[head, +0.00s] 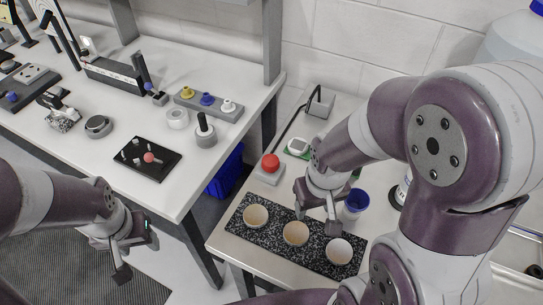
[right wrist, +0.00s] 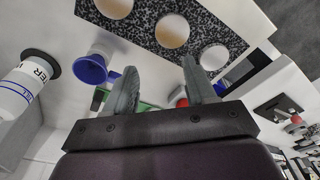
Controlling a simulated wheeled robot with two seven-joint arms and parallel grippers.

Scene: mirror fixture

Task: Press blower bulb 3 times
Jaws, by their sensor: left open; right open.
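I cannot tell for sure which thing is the blower bulb. A small red rounded piece (head: 149,158) sits among metal posts on a black plate (head: 165,169) on the left bench; it also shows at the right of the right wrist view (right wrist: 296,120). A larger red dome (head: 270,162) sits on a grey block on the right table, partly hidden by a finger in the right wrist view (right wrist: 182,102). My left gripper (head: 135,250) is open and empty, in front of the left bench. My right gripper (head: 316,210) is open and empty above the right table.
Three round bowls (head: 295,233) stand on a speckled mat (head: 268,240) below my right gripper. A blue cup (head: 354,205) stands close beside it. A grey block with coloured knobs (head: 208,104) lies on the left bench. A floor gap with a blue bin (head: 226,172) separates the tables.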

